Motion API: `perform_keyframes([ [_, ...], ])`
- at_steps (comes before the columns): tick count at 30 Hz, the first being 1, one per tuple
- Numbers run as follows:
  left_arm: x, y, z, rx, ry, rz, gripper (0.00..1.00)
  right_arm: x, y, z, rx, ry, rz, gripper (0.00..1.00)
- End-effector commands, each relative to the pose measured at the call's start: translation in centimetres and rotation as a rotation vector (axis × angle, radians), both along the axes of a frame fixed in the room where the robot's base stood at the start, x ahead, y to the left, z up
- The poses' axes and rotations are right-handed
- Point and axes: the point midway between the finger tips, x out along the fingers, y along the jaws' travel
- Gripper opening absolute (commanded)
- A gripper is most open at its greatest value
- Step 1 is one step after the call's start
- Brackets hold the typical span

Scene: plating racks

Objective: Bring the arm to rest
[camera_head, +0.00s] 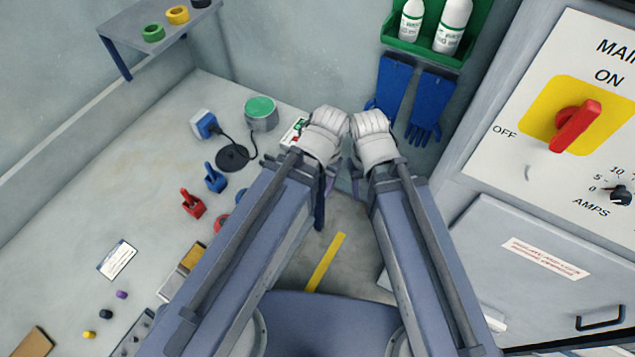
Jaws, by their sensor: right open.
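My two arms reach up the middle of the head view, side by side, and end in white wrist sections close together. My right gripper (371,136) is in front of the blue gloves on the back wall. It is open, and I see nothing held in it, though its fingers are mostly hidden. My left gripper (326,134) is just left of it, near a small box with red and green buttons (293,132). Its fingers are hidden behind the wrist, so its opening cannot be seen.
A grey bench (130,190) on the left holds blue and red clamps (193,204), a green-topped pot (261,112) and small parts. Blue gloves (431,105) hang under a green bottle shelf (428,50). A panel with a red switch (575,127) stands right. A yellow floor stripe (325,263) lies between my arms.

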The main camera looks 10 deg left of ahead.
Motion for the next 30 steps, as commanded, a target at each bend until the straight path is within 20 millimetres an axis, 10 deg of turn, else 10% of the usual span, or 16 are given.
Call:
perform_keyframes([
  [15,0.1,0.0,-5.0,0.0,-0.001,0.002,0.58,0.0,0.0,-5.0,0.0,0.0,0.0,0.5],
  [30,0.1,0.0,-4.5,0.0,-0.001,0.003,0.5,0.0,0.0,-4.5,0.0,0.0,0.0,0.5],
])
